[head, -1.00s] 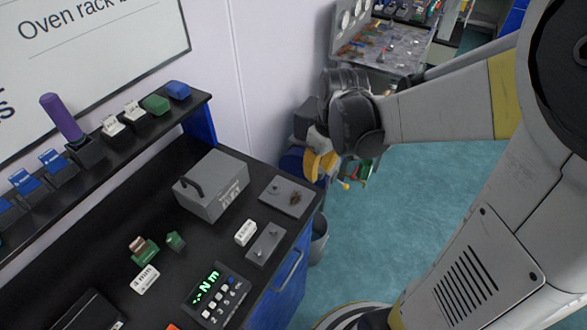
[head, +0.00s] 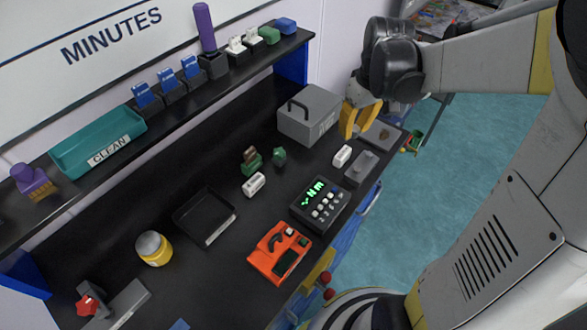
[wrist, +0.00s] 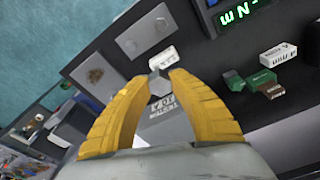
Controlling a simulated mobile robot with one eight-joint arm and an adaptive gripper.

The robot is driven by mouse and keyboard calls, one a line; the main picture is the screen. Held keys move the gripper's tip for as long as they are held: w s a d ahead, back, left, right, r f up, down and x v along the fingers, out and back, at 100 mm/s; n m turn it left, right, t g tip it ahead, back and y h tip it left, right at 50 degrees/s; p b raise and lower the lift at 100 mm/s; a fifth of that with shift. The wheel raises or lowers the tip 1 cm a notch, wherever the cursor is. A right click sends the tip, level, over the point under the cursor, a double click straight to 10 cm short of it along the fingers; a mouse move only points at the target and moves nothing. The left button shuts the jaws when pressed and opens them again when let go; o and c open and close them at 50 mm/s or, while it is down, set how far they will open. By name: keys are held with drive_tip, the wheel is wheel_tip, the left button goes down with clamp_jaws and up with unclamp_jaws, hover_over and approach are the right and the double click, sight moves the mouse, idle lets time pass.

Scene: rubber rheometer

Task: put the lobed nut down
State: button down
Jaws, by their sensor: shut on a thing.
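My gripper (head: 349,128) has two yellow fingers and hangs over the right end of the black bench, beside the grey lidded box. In the wrist view my gripper (wrist: 162,80) is closed around a small grey piece (wrist: 159,85) at its fingertips; it is likely the lobed nut, but its lobes are not clear. In the head view the fingers hide this piece. It appears held above the bench, just past the grey box (wrist: 165,125) in the wrist view.
Near my gripper are the grey box (head: 309,114), a white label block (head: 342,156), a knobbed grey plate (head: 361,168) and a plate with a brown patch (head: 391,139). A display unit (head: 320,203), orange device (head: 279,252) and black tray (head: 204,217) stand leftward.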

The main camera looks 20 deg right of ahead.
drive_tip(key=b, duration=0.2)
hover_over(310, 167)
wheel_tip(310, 167, down, 7)
drive_tip(key=shift+s+r, duration=0.1)
drive_tip(key=shift+r, duration=0.05)
drive_tip(key=shift+f+b, duration=0.8)
drive_tip(key=shift+f, duration=1.15)
drive_tip(key=shift+f, duration=0.2)
drive_tip(key=c, duration=1.3)
unclamp_jaws()
drive_tip(key=shift+o, duration=0.4)
drive_tip(key=shift+r, duration=0.1)
